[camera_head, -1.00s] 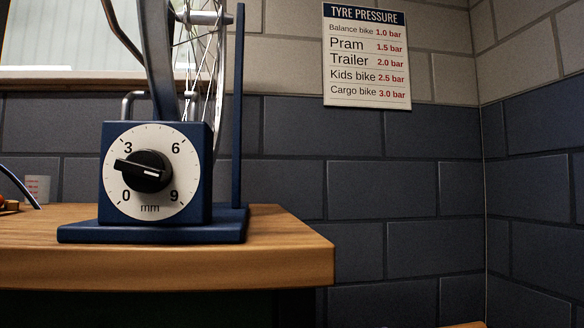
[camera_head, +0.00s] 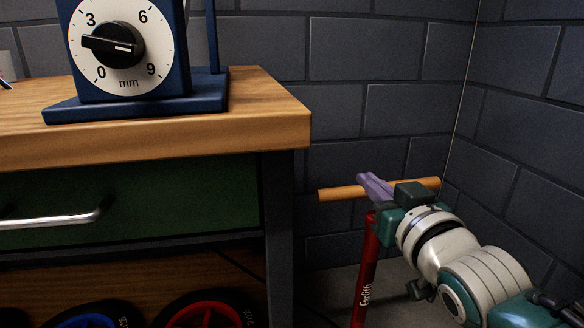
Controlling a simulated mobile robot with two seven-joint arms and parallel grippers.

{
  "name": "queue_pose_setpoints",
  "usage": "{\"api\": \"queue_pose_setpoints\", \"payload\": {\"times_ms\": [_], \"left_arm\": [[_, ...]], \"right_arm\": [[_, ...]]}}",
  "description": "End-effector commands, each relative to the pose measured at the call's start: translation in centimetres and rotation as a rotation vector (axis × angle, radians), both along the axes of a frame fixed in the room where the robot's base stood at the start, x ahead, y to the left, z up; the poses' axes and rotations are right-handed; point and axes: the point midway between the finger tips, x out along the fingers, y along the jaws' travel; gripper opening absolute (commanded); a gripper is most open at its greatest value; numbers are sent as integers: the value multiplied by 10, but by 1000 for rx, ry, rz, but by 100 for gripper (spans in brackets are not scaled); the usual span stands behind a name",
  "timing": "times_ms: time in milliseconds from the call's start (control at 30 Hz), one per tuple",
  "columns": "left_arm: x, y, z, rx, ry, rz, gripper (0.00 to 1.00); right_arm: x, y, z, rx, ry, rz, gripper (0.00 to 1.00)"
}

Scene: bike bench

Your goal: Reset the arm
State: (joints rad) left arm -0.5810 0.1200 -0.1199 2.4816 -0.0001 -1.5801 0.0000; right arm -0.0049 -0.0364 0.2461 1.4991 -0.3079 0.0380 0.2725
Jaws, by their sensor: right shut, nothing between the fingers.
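My right arm comes in from the lower right. My right gripper (camera_head: 370,184) has purple fingers, which are shut with nothing between them. It overlaps the wooden handle (camera_head: 336,194) of a red floor pump (camera_head: 366,275) in the picture. I cannot tell whether the fingers touch the handle. Part of the handle is hidden behind my gripper. My left gripper is not in view.
A wooden workbench (camera_head: 220,117) with a green drawer (camera_head: 170,195) fills the left. On it stands a blue stand with a black dial knob (camera_head: 112,45), pointing just below 3. Wheels with dark tyres, one with a red rim (camera_head: 203,314), lie below. Dark block walls close the right corner.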

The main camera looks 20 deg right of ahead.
Motion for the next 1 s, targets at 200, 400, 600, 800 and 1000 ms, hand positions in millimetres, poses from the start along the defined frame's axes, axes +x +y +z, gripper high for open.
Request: {"api": "queue_pose_setpoints", "payload": {"times_ms": [200, 400, 600, 800, 1000], "left_arm": [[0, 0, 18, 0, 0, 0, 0], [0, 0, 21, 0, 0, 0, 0], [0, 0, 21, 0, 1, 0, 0], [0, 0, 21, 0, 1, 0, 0], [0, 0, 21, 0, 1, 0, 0]], "right_arm": [[-42, 10, 5, 2, -1, 0, 0], [-57, 14, 5, 0, -5, 0, 0], [-58, 14, 4, 0, -6, 0, 0], [-58, 14, 4, 0, -6, 0, 0], [-58, 14, 4, 0, -6, 0, 0]]}}
